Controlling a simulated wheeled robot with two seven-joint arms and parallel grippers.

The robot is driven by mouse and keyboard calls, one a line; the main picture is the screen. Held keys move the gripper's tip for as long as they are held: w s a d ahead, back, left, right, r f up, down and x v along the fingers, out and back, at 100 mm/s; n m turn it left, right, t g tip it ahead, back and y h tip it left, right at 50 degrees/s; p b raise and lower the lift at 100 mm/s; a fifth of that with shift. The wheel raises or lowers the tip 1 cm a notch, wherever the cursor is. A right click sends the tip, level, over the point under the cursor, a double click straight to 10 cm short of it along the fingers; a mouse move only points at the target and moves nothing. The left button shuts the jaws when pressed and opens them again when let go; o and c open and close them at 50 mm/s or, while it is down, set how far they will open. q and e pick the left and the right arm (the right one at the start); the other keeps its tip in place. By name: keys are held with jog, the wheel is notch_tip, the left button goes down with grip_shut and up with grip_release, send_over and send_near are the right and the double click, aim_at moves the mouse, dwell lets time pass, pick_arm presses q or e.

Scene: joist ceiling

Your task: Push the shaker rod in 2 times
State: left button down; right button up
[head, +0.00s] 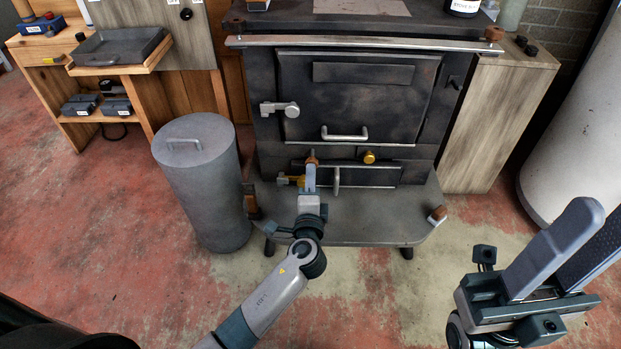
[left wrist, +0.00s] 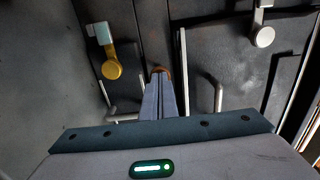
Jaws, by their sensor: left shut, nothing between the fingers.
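The shaker rod's brown knob (head: 313,158) stands out low on the front of the dark stove (head: 350,105), between the fire door and the ash door. My left gripper (head: 310,170) is shut and empty, its fingertips right at the knob. In the left wrist view the brown knob (left wrist: 160,70) peeks out just beyond the closed fingertips (left wrist: 160,82). The fingers hide most of the rod, and I cannot tell whether they touch the knob. My right gripper (head: 568,250) is open and empty at the lower right, well away from the stove.
A brass knob (head: 369,157) and the ash door handle (head: 336,180) are close right of my left gripper; a yellow latch (head: 296,181) is close left. A grey lidded bin (head: 203,185) stands left of the stove. A hearth plate (head: 370,225) lies below.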

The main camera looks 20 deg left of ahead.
aim_at(312, 162)
pick_arm(q)
jog(key=x, duration=0.3)
jog(key=shift+a+r, duration=0.1)
jog(key=shift+r, duration=0.1)
jog(key=shift+w, duration=0.1)
